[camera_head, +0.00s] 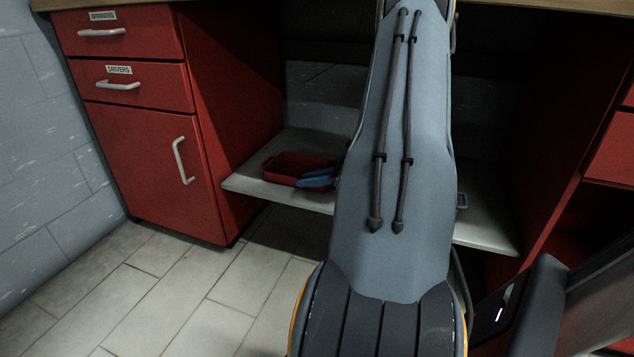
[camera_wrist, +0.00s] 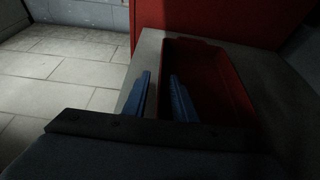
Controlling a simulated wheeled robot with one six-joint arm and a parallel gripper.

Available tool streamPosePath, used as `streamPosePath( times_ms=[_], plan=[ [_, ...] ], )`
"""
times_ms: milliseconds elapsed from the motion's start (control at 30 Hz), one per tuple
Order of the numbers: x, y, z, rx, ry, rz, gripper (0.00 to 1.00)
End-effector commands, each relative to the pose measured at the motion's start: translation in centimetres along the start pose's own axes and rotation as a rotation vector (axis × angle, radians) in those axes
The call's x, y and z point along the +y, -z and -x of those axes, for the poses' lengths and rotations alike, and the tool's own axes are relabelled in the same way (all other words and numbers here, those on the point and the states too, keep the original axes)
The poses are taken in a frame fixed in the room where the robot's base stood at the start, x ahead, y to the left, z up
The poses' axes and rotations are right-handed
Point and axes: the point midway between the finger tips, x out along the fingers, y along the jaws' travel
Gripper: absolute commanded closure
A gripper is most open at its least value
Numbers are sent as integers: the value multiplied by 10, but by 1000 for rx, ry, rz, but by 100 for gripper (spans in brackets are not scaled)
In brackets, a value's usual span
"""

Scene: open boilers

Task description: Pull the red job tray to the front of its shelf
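The red job tray (camera_head: 290,161) sits on the left part of a low grey shelf (camera_head: 250,184), between the red cabinets. It also shows in the wrist view (camera_wrist: 212,70), empty where I can see into it. My gripper (camera_wrist: 160,76) has two blue fingers, parted with a clear gap. In the wrist view one finger appears outside the tray's near wall and the other over its inside, with the wall between them. I cannot tell whether either finger touches it. In the head view the blue fingers (camera_head: 318,178) are at the tray's right front, and my arm hides the shelf's middle.
A red cabinet (camera_head: 160,150) with drawers and a door stands left of the shelf. Another red cabinet (camera_head: 610,150) stands at the right. A bench top (camera_head: 240,6) runs above. The tiled floor (camera_head: 190,295) in front is clear at left.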

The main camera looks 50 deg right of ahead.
Motion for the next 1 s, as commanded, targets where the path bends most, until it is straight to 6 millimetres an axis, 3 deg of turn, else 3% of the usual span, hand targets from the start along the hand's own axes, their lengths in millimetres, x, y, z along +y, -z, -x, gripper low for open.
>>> streamPosePath(
  times_ms=[233, 667, 800, 1000],
  plan=[
    [0, 1, -31, 1, 0, 1, 75],
    [0, 0, -37, 1, 1, 0, 75],
    [0, 0, -37, 1, 0, 0, 99],
    [0, 0, -37, 1, 0, 0, 100]
  ],
)
